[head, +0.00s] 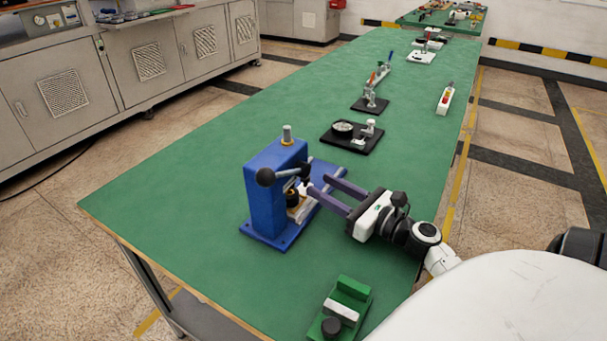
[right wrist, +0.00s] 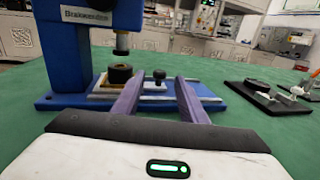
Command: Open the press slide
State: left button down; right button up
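The blue press (head: 262,195) stands on the green table, with its black-knobbed lever (head: 267,176) on the upper front. In the right wrist view its blue base (right wrist: 70,101) carries the light-coloured slide plate (right wrist: 152,87). A dark round part with a brassy base (right wrist: 119,77) sits on the slide under the press ram (right wrist: 121,44). A small black knob (right wrist: 159,76) stands on the slide, right of that part. My right gripper (head: 319,184) is open, its two purple fingers pointing at the slide. In the wrist view the knob shows between the fingertips; contact cannot be told. My left gripper is out of view.
A green fixture (head: 352,288) stands at the table's near right edge. A black plate with a dial gauge (head: 351,138) lies beyond the press, with toggle clamps (head: 371,104) further back. The table left of the press is clear.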

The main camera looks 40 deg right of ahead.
aim_at(306, 176)
jog(key=w, duration=0.6)
jog(key=shift+w+a, duration=0.3)
jog(key=shift+c, duration=0.3)
grip_shut()
